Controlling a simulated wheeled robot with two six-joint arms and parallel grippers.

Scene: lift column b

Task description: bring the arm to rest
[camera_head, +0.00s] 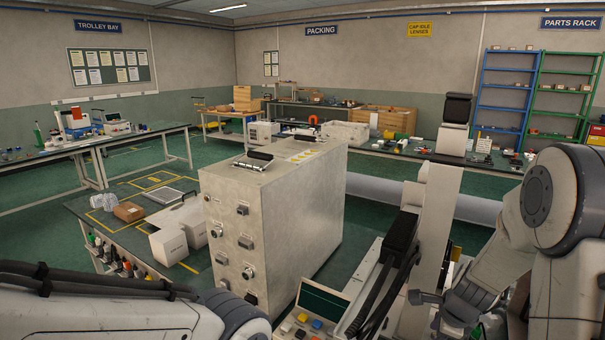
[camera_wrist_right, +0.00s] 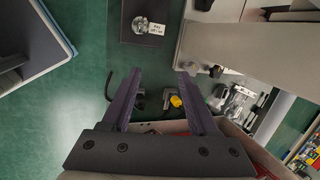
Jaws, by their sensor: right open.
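My right gripper (camera_wrist_right: 160,73) shows in the wrist view with its two dark purple fingers apart and nothing between them. Past the fingertips are a yellow item (camera_wrist_right: 176,101) and small dark parts. In the head view my right arm (camera_head: 560,200) comes in at the right edge and bends down toward the lower right. My left arm (camera_head: 100,315) crosses the lower left corner. My left gripper is outside both views.
A tall grey metal cabinet (camera_head: 270,225) with knobs stands in the middle. A low bench (camera_head: 110,225) with cartons is left of it. In the wrist view a red-lined bin (camera_wrist_right: 262,155) lies below the fingers. Green floor (camera_head: 370,250) shows behind the cabinet.

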